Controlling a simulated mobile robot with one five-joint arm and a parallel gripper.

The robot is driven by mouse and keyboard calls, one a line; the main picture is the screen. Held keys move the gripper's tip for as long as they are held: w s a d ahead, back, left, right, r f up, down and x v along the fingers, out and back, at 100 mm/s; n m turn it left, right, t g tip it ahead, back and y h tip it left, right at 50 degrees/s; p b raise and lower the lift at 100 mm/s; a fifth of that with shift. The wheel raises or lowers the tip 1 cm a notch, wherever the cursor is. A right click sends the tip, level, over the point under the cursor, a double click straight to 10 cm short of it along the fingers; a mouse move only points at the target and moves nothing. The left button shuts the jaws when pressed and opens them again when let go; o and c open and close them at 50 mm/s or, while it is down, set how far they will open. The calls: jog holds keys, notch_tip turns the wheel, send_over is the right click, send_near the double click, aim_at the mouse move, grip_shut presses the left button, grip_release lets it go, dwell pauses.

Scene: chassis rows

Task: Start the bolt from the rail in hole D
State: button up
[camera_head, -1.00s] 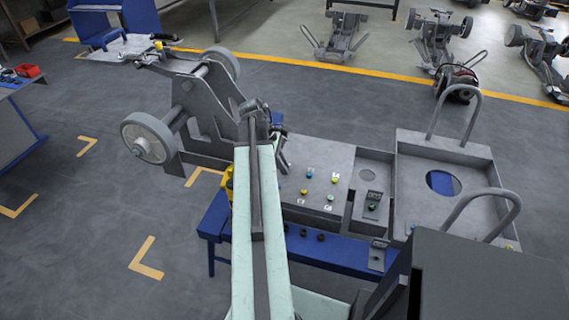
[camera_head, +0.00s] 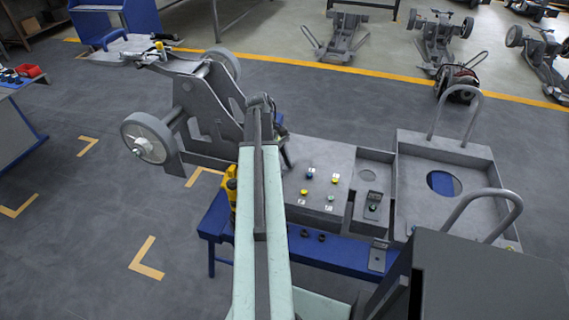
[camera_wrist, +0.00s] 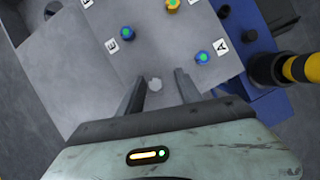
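My gripper (camera_wrist: 160,75) is open in the wrist view, its two dark fingers apart over the grey plate (camera_wrist: 95,85). A small pale, roughly six-sided spot (camera_wrist: 155,85) lies between the fingers; I cannot tell whether it is a bolt head or a hole. Several coloured bolts are on the plate, including a blue one (camera_wrist: 202,57) beside label A and one (camera_wrist: 128,33) beside label E. No label D is readable. In the head view, two dark round pieces (camera_head: 313,235) sit on the blue front rail (camera_head: 340,252). My arm hides the fingertips there.
A yellow and black cylinder (camera_wrist: 290,68) stands close right of my gripper in the wrist view. In the head view, a wheeled chassis (camera_head: 190,115) is at left, and a grey tray with hoop handles (camera_head: 470,165) is at right. Open floor lies front left.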

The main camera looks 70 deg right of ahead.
jog(key=shift+r, duration=0.1)
jog(key=p+v, duration=0.7)
jog(key=shift+w+r, duration=0.2)
jog(key=shift+r, duration=0.1)
